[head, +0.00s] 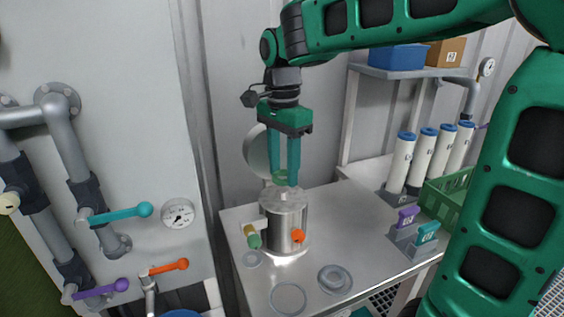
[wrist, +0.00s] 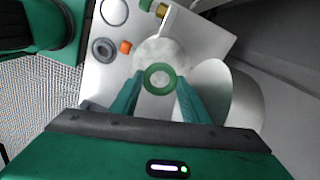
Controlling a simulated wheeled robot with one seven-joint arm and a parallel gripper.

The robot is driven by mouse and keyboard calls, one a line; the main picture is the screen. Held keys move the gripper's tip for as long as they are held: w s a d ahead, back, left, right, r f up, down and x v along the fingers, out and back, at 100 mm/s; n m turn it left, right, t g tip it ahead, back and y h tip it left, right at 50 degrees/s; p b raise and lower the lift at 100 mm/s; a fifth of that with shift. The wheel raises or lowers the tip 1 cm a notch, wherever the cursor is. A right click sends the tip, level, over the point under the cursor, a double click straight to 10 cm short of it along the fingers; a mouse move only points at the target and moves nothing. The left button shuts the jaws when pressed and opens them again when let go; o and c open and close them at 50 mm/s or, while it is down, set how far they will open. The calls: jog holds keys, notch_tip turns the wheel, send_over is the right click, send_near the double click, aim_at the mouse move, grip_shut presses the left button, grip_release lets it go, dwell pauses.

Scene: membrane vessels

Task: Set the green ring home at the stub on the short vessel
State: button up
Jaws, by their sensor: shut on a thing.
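My gripper (head: 285,182) points down above the short vessel (head: 284,222), a silver cylinder on the bench. It is shut on the green ring (head: 280,176), which lies flat between the fingertips. In the wrist view the ring (wrist: 160,66) sits between both fingers, with the vessel's pale round top (wrist: 150,50) behind it. The vessel has an orange knob (head: 297,236) in front and a side port with a brass and green end (head: 251,236) at left. The ring and fingertips cover the middle of the vessel's top, so I cannot tell whether the ring touches a stub there.
A holder with purple and teal tags (head: 410,236), white cartridges (head: 401,162) and a green crate (head: 448,195) stand at right. Wall valves are at left.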

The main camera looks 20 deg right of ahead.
aim_at(283, 190)
jog(key=shift+f, duration=2.15)
jog(key=shift+s+f, duration=0.1)
jog(key=shift+f, duration=0.2)
jog(key=o, duration=1.1)
jog(key=shift+w+r, duration=0.2)
jog(key=shift+r, duration=0.1)
notch_tip(283, 190, up, 10)
jog(key=shift+r, duration=0.2)
jog(key=shift+s, duration=0.1)
